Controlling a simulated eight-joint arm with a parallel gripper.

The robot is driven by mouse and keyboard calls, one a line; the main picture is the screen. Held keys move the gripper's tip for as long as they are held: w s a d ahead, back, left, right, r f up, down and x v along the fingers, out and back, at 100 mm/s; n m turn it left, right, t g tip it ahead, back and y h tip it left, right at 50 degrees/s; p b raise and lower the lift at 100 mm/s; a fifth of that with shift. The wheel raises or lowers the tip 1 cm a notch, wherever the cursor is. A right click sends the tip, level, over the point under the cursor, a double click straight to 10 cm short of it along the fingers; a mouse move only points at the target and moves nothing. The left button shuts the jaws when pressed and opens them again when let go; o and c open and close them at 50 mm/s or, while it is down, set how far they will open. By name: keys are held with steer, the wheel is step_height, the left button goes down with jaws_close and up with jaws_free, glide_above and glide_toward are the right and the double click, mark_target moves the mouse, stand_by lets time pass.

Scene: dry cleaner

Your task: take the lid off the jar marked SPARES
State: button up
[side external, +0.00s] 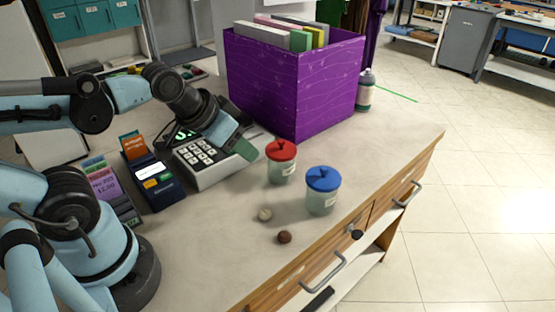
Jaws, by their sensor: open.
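Two small jars stand upright on the counter. One jar (280,173) has a red lid (281,150) with a knob on top. The other jar (320,203), nearer and to the right, has a blue lid (323,179) with a knob. Both lids are on. Each jar bears a pale label, but the writing is too small to read, so I cannot tell which is marked SPARES. My gripper (243,152) is open and empty, left of the red-lidded jar and apart from it, beside the keypad machine. Its far finger is partly hidden.
A purple box (310,95) of folders stands behind the jars, with a bottle (366,92) to its right. A keypad machine (205,165) and a card terminal (155,180) are left. Beige (264,214) and brown (284,237) balls lie in front. The counter's right end is clear.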

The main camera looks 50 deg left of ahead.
steer(key=o, duration=1.1)
step_height(320, 180, up, 6)
steer(key=f+m+g, duration=0.1)
steer(key=m+g, duration=0.5)
steer(key=g, duration=0.1)
glide_above(324, 168)
steer(key=shift+f, duration=5.45)
